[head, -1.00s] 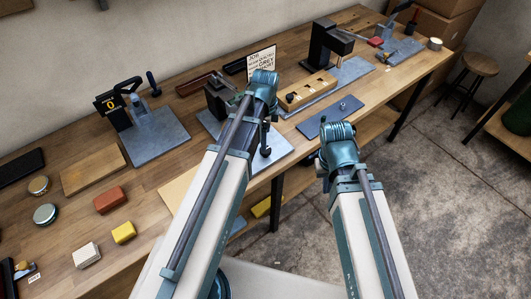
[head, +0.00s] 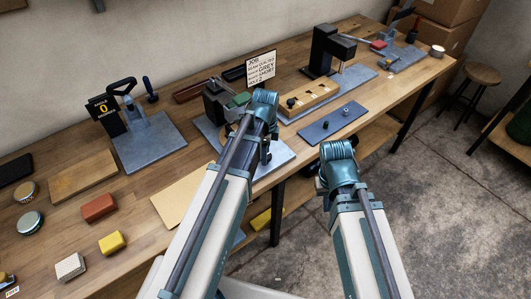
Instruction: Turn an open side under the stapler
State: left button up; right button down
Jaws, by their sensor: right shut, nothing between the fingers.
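A black machine (head: 217,104) with a green part (head: 238,101) stands on a pale grey plate (head: 284,153) at mid-bench. A taller black machine (head: 325,50) stands on a blue-grey plate further right. I cannot tell for sure which is the stapler. My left gripper (head: 266,152) hangs over the pale plate, in front of the first machine. Its arm hides part of the plate and machine, and its fingers are too covered to read. My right gripper (head: 321,186) is shut and empty, in front of the bench edge, mostly hidden by its wrist. No open side shows clearly.
A counter machine (head: 102,106) reading 0 stands on a grey plate at left. A wooden block (head: 308,98) with holes and a blue mat (head: 332,122) with small parts lie right of my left arm. A job card (head: 261,68) stands behind. Coloured blocks and tins lie at left.

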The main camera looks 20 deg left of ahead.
pick_arm(q)
grip_shut()
